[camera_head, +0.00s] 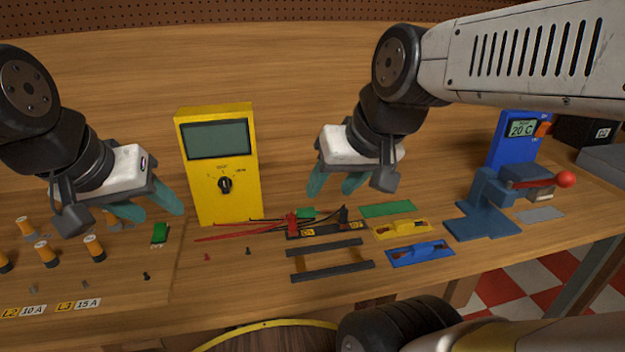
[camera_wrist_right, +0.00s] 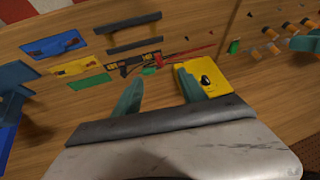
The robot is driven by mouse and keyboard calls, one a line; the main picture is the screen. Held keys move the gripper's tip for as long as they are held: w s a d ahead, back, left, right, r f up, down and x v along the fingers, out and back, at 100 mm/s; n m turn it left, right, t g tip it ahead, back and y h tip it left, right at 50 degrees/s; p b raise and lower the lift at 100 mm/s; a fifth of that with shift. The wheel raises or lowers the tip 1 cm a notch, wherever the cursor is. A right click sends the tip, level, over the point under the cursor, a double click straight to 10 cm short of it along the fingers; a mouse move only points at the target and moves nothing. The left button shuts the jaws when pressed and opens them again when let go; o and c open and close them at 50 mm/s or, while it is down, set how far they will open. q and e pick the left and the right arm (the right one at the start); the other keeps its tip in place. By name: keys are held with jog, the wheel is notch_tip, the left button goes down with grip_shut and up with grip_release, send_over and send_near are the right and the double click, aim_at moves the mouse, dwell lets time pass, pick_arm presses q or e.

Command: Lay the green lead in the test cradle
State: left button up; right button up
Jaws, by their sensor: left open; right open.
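A small green piece (camera_head: 305,213), seemingly the green lead, shows at the back of a dark cradle with yellow labels (camera_head: 322,230). I cannot tell whether it lies in the cradle or behind it. Red and black clips stand at the cradle's ends. It also shows in the right wrist view (camera_wrist_right: 148,71), by the cradle (camera_wrist_right: 128,67). The green mat (camera_head: 388,208) to the right looks bare. My right gripper (camera_head: 332,188) is open and empty above and behind the cradle. My left gripper (camera_head: 152,211) is open above the left part of the table, near a green block (camera_head: 160,233).
A yellow meter (camera_head: 218,165) stands left of the cradle. Two dark bars (camera_head: 333,272) lie in front. A blue press (camera_head: 484,205) with a red-knobbed lever stands right. Several orange-topped cylinders (camera_head: 94,247) stand left.

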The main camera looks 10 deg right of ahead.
jog(key=w+n+g, duration=0.2)
jog(key=w+n, duration=0.3)
jog(key=w, duration=0.4)
jog(key=n+g+h, duration=0.2)
jog(key=n+g, duration=0.2)
jog(key=n, duration=0.8)
send_near(309, 208)
jog(key=shift+s+f, duration=0.1)
jog(key=shift+s, duration=0.15)
jog(key=shift+w+f, duration=0.15)
jog(key=shift+f, duration=0.55)
notch_tip(309, 208, down, 7)
jog(key=shift+w+a+f, duration=0.1)
jog(key=shift+c, duration=0.4)
grip_shut()
